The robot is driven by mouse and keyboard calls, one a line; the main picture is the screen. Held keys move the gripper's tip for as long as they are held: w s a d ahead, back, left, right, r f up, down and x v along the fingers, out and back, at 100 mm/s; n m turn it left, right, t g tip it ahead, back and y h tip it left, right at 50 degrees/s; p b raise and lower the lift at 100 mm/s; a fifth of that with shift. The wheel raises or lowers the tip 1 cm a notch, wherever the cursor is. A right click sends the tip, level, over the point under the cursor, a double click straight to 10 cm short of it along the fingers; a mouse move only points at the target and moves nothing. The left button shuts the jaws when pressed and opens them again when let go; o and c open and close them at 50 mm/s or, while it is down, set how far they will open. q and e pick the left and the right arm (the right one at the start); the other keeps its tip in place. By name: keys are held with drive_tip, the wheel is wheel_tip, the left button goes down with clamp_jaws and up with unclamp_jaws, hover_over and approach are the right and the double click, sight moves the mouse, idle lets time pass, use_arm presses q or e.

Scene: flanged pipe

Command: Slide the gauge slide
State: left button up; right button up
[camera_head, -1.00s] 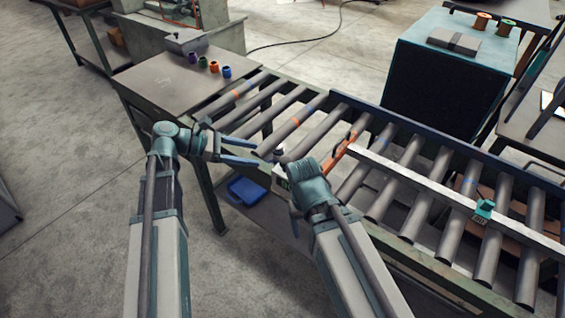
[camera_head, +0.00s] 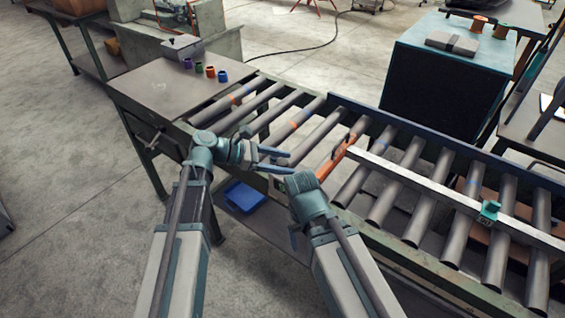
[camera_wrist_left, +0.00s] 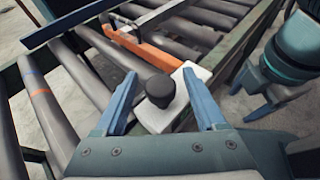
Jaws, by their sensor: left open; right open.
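A long pale metal bar (camera_head: 430,185) lies across the roller conveyor, with an orange end arm (camera_head: 343,150) at its left and a small teal clamp (camera_head: 489,211) farther right on it. I cannot tell for certain which part is the gauge slide. In the left wrist view a black knob (camera_wrist_left: 160,90) stands on a white plate (camera_wrist_left: 180,113) beside the orange arm (camera_wrist_left: 150,52). My left gripper (camera_head: 290,161) is open, its blue fingers (camera_wrist_left: 160,78) to either side of the knob in that view; contact is not visible. My right gripper (camera_head: 303,190) is beside it, its fingers largely hidden.
Conveyor rollers (camera_head: 385,185) with gaps lie beyond my grippers, bordered by a dark side rail (camera_head: 430,130). A table (camera_head: 170,85) with several small coloured cups adjoins at left. A blue bin (camera_head: 245,196) sits below. My two arms are close together.

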use_arm(q)
clamp_jaws()
idle(1.3)
